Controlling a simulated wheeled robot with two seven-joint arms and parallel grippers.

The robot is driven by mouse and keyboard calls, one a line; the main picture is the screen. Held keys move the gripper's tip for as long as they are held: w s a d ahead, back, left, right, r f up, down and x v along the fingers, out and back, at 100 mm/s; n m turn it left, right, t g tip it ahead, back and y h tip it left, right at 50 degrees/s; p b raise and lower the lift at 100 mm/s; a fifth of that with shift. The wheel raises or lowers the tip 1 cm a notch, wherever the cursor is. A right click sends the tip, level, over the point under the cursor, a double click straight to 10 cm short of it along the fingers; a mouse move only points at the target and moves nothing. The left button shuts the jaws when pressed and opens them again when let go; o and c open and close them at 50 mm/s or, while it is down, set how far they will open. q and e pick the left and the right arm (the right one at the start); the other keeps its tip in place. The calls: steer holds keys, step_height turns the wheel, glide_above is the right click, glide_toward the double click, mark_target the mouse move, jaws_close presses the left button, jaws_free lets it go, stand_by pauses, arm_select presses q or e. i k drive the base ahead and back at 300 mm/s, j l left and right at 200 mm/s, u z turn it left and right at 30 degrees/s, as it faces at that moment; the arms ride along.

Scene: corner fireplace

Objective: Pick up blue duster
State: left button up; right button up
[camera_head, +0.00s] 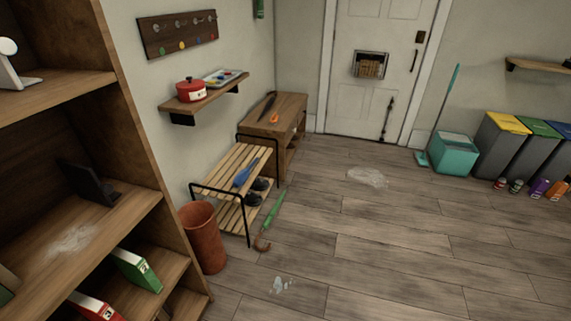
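A blue item (246,173), which looks like the blue duster, lies on the top slats of the wooden shoe rack (224,168) left of the middle. It is small in this view, so its exact shape is hard to tell. Neither of my grippers shows in the head view. Nothing is seen touching the blue item.
A terracotta bin (203,240) and a green umbrella (271,214) stand or lie by the rack. A bookshelf (149,130) fills the left. A wooden cabinet (281,112) stands behind. Pale spills mark the floor; the middle floor (390,235) is otherwise clear.

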mark_target(243, 176)
steer(key=i+l+z, duration=0.35)
steer(key=i, duration=0.7)
steer(key=i+z, duration=0.35)
steer(key=i, duration=0.65)
